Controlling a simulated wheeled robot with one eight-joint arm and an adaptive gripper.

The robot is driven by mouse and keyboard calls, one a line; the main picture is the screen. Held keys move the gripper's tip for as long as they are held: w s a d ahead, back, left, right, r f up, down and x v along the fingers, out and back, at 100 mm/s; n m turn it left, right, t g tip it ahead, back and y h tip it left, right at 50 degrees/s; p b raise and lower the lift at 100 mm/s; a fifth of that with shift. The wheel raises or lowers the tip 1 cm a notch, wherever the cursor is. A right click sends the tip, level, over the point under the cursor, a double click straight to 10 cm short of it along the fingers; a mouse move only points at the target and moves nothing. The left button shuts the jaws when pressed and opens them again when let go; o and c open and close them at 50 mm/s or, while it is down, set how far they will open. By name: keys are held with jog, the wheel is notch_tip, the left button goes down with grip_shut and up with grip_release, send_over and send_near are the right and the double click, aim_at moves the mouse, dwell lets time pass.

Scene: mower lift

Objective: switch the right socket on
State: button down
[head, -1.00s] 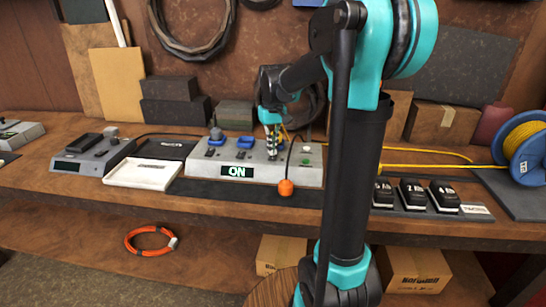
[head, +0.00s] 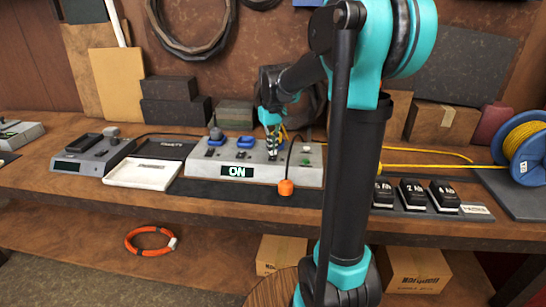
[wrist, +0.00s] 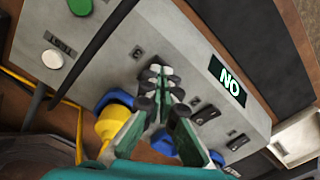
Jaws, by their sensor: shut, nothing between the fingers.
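My gripper (head: 272,155) is shut and empty, pointing down at the box's right part.
A black cable with an orange end (head: 286,187) hangs over the box front, right of my gripper. A green button (head: 306,162) is at the box's right. A white tray (head: 142,173) stands left, a yellow cable reel (head: 525,147) far right.

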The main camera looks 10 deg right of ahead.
aim_at(273, 158)
jog(key=shift+f, duration=0.95)
dwell(0.5)
jog(key=shift+r, duration=3.5)
